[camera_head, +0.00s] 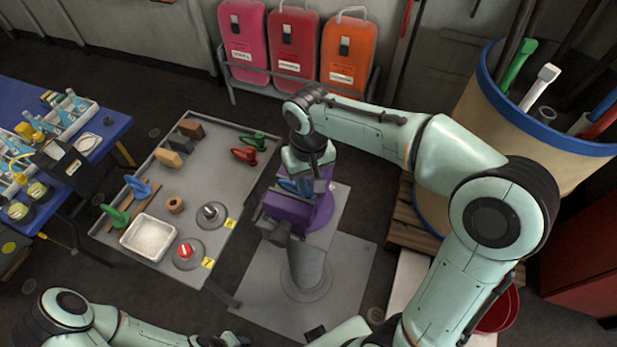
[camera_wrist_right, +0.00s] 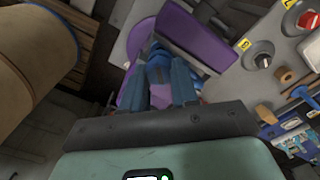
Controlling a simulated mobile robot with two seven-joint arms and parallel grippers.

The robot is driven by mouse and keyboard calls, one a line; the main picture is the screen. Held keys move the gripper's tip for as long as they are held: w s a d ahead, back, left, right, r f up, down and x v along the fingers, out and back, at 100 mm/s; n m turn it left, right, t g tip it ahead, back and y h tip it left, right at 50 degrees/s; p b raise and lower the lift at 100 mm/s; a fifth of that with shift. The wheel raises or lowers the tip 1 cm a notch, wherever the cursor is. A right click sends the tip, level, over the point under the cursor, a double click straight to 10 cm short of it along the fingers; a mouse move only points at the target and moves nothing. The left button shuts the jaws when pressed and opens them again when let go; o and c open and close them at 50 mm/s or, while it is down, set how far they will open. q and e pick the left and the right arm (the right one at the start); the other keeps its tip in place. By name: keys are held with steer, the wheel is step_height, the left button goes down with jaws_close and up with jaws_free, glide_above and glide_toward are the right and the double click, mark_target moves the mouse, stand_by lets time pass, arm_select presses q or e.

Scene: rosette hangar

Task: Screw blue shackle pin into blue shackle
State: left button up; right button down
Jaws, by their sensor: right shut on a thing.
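My right gripper (camera_head: 308,183) points down over the purple vise (camera_head: 283,207) on its pedestal. It is shut on a blue piece, which I take for the blue shackle pin. In the right wrist view, blue metal (camera_wrist_right: 158,62) shows between and just past the fingertips (camera_wrist_right: 157,90), against the purple vise (camera_wrist_right: 200,45). In the head view, the blue shackle (camera_head: 287,185) shows partly at the vise jaws, beside the fingers. The fingers hide most of it, so I cannot tell how far the pin sits in the shackle. My left arm shows at the bottom left; its gripper is out of view.
The grey table (camera_head: 205,133) left of the vise holds red (camera_head: 246,154), green (camera_head: 253,140) and blue (camera_head: 140,188) pieces, blocks, a white tray (camera_head: 149,238) and round knobs. A large bin (camera_head: 535,120) with tools stands at the right. A red bucket (camera_head: 498,310) is lower right.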

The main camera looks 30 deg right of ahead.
steer(key=m, duration=0.9)
steer(key=shift+m+b, duration=0.35)
steer(key=shift+m, duration=0.05)
steer(key=c, duration=0.8)
jaws_free()
steer(key=shift+f, duration=0.1)
arm_select(q)
steer(key=shift+s+f, duration=0.4)
steer(key=shift+f, duration=0.1)
steer(key=w+r+p, duration=0.2)
steer(key=r, duration=0.1)
steer(key=shift+w, duration=0.35)
arm_select(e)
step_height(320, 180, up, 13)
steer(key=shift+r, duration=0.2)
